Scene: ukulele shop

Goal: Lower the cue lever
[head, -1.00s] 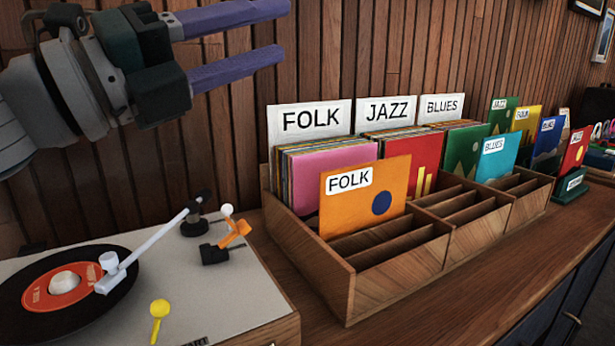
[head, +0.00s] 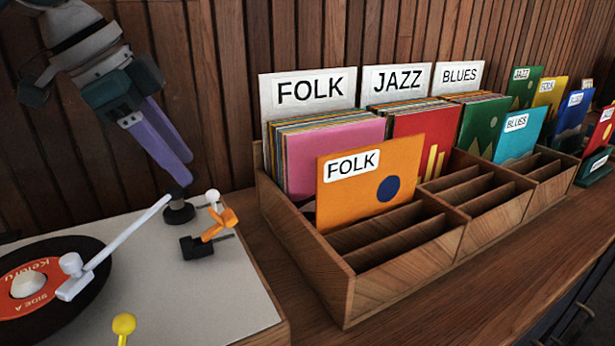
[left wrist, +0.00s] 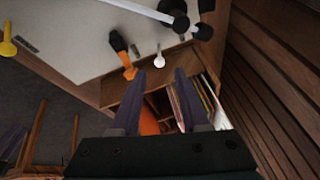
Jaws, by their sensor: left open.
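A grey turntable (head: 225,285) stands at the left, with a black record with an orange label (head: 25,285). Its white tonearm (head: 120,237) reaches over the record; I cannot tell whether the needle touches. Beside the tonearm pivot are a small white-knobbed lever (head: 213,196) and an orange-tipped piece on a black base (head: 217,224). A yellow-knobbed lever (head: 124,325) is at the front. I cannot tell for certain which is the cue lever. My left gripper (head: 183,168) is open and empty, pointing down above the pivot. In the left wrist view the white knob (left wrist: 158,60) lies just beyond the fingertips.
A wooden record crate (head: 385,265) stands right of the turntable, with an orange FOLK sleeve (head: 350,205) in its front row. A slatted wood wall (head: 215,80) rises behind. A strip of counter between turntable and crate is clear.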

